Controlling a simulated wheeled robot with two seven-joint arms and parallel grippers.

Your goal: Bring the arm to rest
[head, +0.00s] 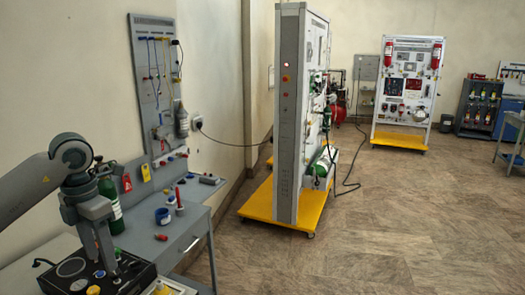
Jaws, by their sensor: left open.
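My left arm (35,188) comes in from the left edge. It bends at a dark joint and points down over the front of the grey workbench. My left gripper (110,268) is at its lower end, small in the picture, just over or in front of a black panel with round dials (72,267). I cannot tell if it touches the panel. The gripper is open, and I see nothing held in it. My right gripper is out of view.
The grey workbench (150,250) holds a green cylinder (109,205), a blue cup (162,216) and a red-tipped item (179,200). A tool board (153,75) hangs above. A trainer stand on a yellow base (290,212) is to the right. The tiled floor (420,220) is mostly clear.

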